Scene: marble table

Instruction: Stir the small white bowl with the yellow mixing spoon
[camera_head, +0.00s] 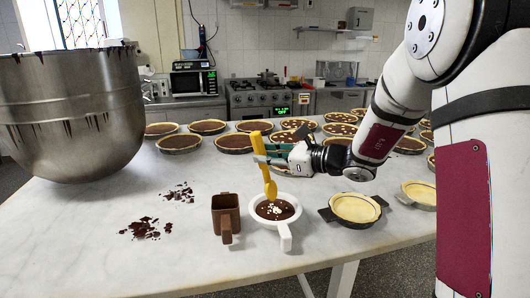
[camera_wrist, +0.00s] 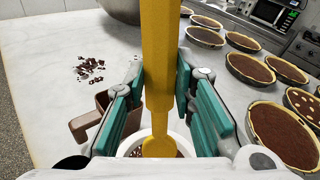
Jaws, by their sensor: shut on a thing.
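The yellow mixing spoon (camera_head: 264,165) stands nearly upright, with its lower end in the small white bowl (camera_head: 288,236). The bowl has a handle pointing to the front and holds dark brown contents with white bits on top. My gripper (camera_head: 262,156) is above the bowl, shut on the spoon's handle. In the wrist view the yellow spoon (camera_wrist: 159,60) runs down between the teal fingers, and the bowl (camera_wrist: 134,143) is mostly hidden behind the gripper. The spoon's tip is hard to make out in the contents.
A brown square cup (camera_head: 226,215) stands close left of the bowl. A tart shell (camera_head: 355,208) sits to its right. A large metal mixing bowl (camera_head: 70,110) stands at the left. Chocolate shavings (camera_head: 146,228) lie on the marble table (camera_head: 180,265). Several filled tarts (camera_head: 233,143) stand behind.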

